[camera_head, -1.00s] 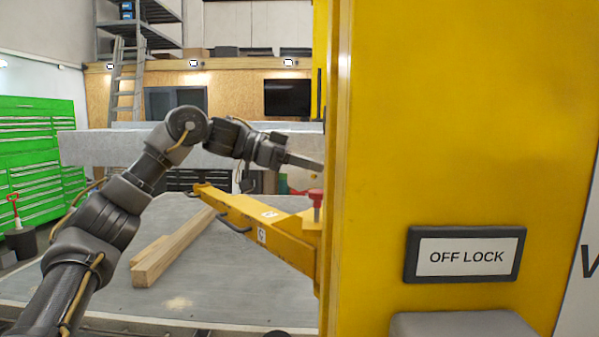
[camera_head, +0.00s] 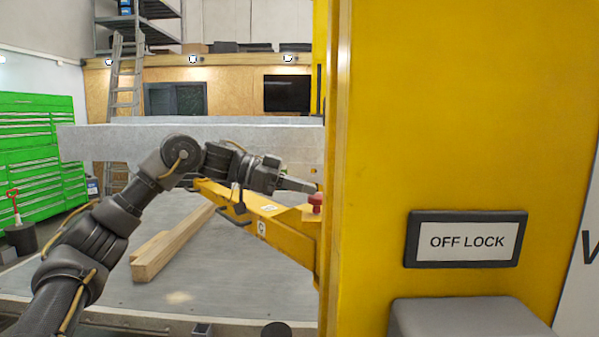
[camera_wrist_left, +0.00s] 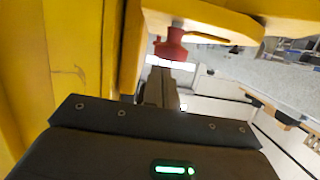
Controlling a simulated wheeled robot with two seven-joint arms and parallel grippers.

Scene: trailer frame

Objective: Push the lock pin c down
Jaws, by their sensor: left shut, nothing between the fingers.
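The red lock pin (camera_head: 315,202) stands at the yellow beam's end, close to the yellow post; I cannot read a letter on it. In the left wrist view the red pin (camera_wrist_left: 171,45) shows just beyond the fingertips. My left gripper (camera_head: 314,188) is shut and empty, its tip at the top of the pin in the head view. In the wrist view its dark fingers (camera_wrist_left: 160,75) point at the pin; I cannot tell whether they touch it. My right gripper is not in view.
The yellow post (camera_head: 440,120) fills the right side and bears an OFF LOCK sign (camera_head: 467,241). The yellow beam (camera_head: 265,215) runs left from the post, with black handles on it. Wooden timbers (camera_head: 170,245) lie on the grey deck (camera_head: 230,270). A pale slab (camera_head: 110,143) spans behind my arm.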

